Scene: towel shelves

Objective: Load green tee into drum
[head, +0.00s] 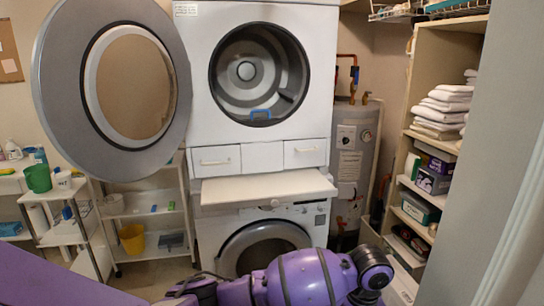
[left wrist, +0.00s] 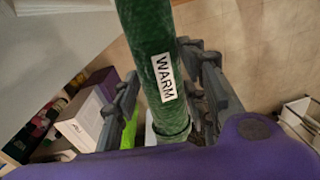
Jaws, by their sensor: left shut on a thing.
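The drum (head: 247,72) is in the upper white machine, in the head view. Its round grey door (head: 55,95) stands wide open to the left. The tee and the left gripper's fingers cannot be made out in the head view. My right gripper is not in view.
A white pull-out shelf (head: 265,188) juts out below the drum, above a lower front-loader (head: 265,248). Shelves (head: 420,85) with folded towels (head: 440,112) and boxes stand right. A rack at left holds a yellow bucket (head: 132,239). A grey wall edge (head: 480,130) is near right.

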